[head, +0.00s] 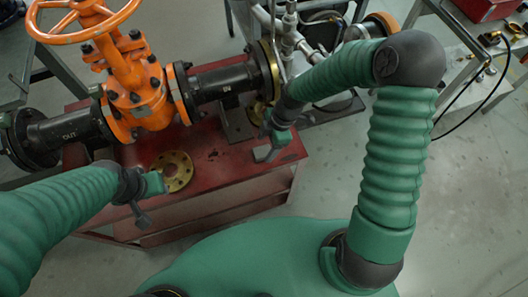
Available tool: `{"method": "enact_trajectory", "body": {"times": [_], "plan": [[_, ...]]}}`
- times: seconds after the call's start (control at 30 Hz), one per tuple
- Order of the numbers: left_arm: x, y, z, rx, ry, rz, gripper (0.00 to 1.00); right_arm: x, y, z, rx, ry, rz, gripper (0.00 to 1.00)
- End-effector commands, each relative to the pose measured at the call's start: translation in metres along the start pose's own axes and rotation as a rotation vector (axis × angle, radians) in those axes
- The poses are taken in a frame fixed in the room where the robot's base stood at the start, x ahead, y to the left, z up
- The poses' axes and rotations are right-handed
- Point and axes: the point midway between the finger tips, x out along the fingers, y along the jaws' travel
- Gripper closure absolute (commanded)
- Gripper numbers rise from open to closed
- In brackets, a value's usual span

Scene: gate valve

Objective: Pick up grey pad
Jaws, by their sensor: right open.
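I cannot make out a grey pad with certainty; a small or thin one may be hidden behind my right gripper. My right gripper (268,142) is open over the right end of the red bench (215,210), and I see nothing held in it. My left gripper (146,203) is over the bench's front left edge, beside a gold flange ring (172,171) lying on the bench top. Its fingers are seen from above, and their gap is not clear. I see nothing held in it.
Metal fittings (290,40) stand at the back. A workbench with a red box (488,8) is at the right. The floor (465,200) at the right is clear.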

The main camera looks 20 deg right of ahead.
Motion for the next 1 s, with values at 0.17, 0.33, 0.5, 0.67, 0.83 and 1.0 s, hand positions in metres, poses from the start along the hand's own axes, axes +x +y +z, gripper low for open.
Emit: {"method": "enact_trajectory", "body": {"times": [0.17,0.33,0.5,0.67,0.83,1.0], "plan": [[0.008,0.000,0.002,-0.001,-0.001,0.000,0.64,0.026,-0.001,0.003,0.003,-0.002,-0.005,0.34],[0.007,0.000,0.002,-0.001,0.000,0.000,0.64,0.025,-0.001,0.004,0.004,-0.001,-0.003,0.34],[0.007,0.000,0.002,-0.001,0.000,0.000,0.64,0.025,-0.001,0.004,0.004,-0.001,-0.003,0.52],[0.007,0.000,0.002,-0.001,0.000,0.000,0.64,0.025,-0.001,0.004,0.004,-0.001,-0.003,0.73],[0.007,0.000,0.002,-0.001,0.000,0.000,0.64,0.025,-0.001,0.004,0.005,-0.002,-0.003,0.95],[0.007,0.000,0.002,-0.001,0.000,0.000,0.64,0.025,-0.001,0.004,0.005,-0.001,-0.003,0.99]]}}
